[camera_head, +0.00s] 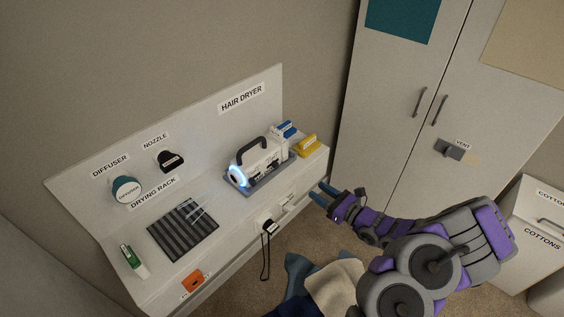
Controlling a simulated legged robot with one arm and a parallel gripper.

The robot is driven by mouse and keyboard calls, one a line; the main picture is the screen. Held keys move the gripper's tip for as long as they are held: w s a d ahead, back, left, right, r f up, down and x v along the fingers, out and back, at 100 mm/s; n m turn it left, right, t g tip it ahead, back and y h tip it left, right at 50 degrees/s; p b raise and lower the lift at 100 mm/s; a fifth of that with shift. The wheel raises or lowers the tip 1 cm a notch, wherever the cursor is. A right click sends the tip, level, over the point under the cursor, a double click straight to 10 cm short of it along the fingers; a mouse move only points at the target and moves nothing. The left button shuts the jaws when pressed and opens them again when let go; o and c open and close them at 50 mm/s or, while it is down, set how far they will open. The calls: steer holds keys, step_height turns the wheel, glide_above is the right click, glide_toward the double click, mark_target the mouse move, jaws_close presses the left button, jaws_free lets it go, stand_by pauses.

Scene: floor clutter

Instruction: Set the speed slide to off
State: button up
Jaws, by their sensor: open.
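The hair dryer (258,160) stands on a grey base on the white shelf, under the HAIR DRYER label. It is white with a dark handle, and a blue glow shows at its left end. The speed slide and its setting are too small to make out. My gripper (323,194) is open and empty, just right of the shelf's front edge and apart from the hair dryer. Its blue fingertips point left toward the shelf.
A striped drying rack (183,231), a diffuser (126,190) and a nozzle (171,161) are on the left. A yellow item (306,146) is right of the dryer. A black cord (265,255) hangs from the shelf front. A cabinet (400,95) stands behind my arm.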

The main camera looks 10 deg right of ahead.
mark_target(278, 165)
steer(key=b+x, duration=0.3)
steer(key=x, duration=1.3)
steer(key=shift+f, duration=0.1)
steer(key=shift+w+a, duration=0.5)
steer(key=shift+a, duration=0.05)
steer(key=shift+d, duration=0.1)
jaws_close()
